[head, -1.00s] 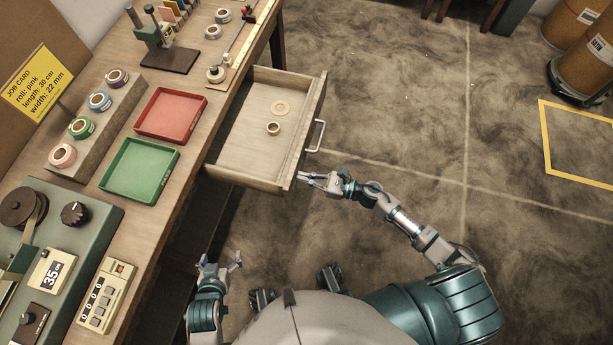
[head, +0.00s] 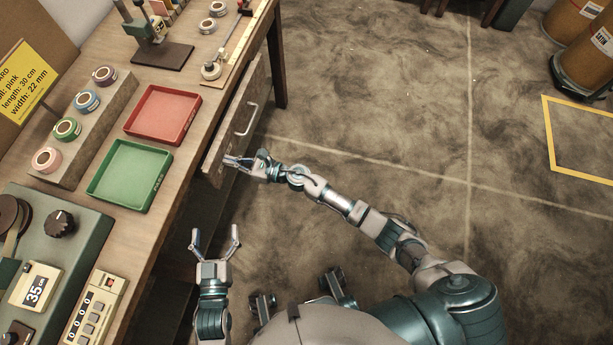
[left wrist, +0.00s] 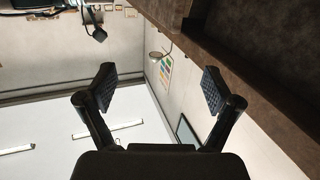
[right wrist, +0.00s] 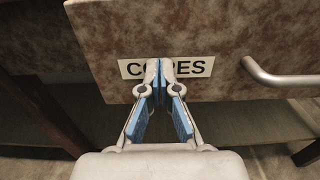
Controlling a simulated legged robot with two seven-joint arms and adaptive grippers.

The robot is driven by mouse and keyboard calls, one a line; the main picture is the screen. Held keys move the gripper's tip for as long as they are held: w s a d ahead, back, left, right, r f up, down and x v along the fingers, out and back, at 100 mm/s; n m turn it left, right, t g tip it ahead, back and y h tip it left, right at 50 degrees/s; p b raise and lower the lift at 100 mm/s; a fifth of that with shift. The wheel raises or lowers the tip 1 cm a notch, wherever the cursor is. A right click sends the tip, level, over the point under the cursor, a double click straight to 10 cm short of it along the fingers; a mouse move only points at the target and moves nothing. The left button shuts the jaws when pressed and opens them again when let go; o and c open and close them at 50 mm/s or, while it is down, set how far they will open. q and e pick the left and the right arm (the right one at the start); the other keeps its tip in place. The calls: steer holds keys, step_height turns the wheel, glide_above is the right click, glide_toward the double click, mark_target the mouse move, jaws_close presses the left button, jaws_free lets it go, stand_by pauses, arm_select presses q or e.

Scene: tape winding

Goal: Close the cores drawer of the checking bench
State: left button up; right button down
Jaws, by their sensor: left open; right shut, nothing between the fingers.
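The cores drawer (head: 238,118) is in the bench's side in the head view, its front nearly in line with the bench edge and its inside hidden. Its front (right wrist: 200,35) fills the top of the right wrist view, with a CORES label (right wrist: 200,67) and a metal handle (right wrist: 283,77). My right gripper (head: 228,159) is shut and empty, its fingertips at the drawer front over the label, left of the handle. My left gripper (head: 215,236) is open and empty beside the bench, clear of the drawer.
The bench top (head: 128,225) holds a red tray (head: 162,115), a green tray (head: 130,175), several tape rolls on a block and a winding machine (head: 65,240). A bench leg (head: 276,60) stands beyond the drawer.

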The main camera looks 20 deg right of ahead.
mark_target(213, 155)
steer(key=b+x, duration=0.1)
steer(key=x, duration=0.5)
steer(key=shift+f+b, duration=0.15)
steer(key=shift+b, duration=0.15)
steer(key=shift+r, duration=0.25)
arm_select(q)
steer(key=r+t, duration=0.2)
steer(key=r, duration=0.1)
steer(key=d+r+t+h, duration=0.1)
steer(key=r+t, duration=0.1)
steer(key=shift+s, duration=0.3)
arm_select(e)
steer(key=shift+w, duration=0.1)
arm_select(q)
steer(key=shift+f, duration=0.1)
arm_select(e)
steer(key=shift+r, duration=0.2)
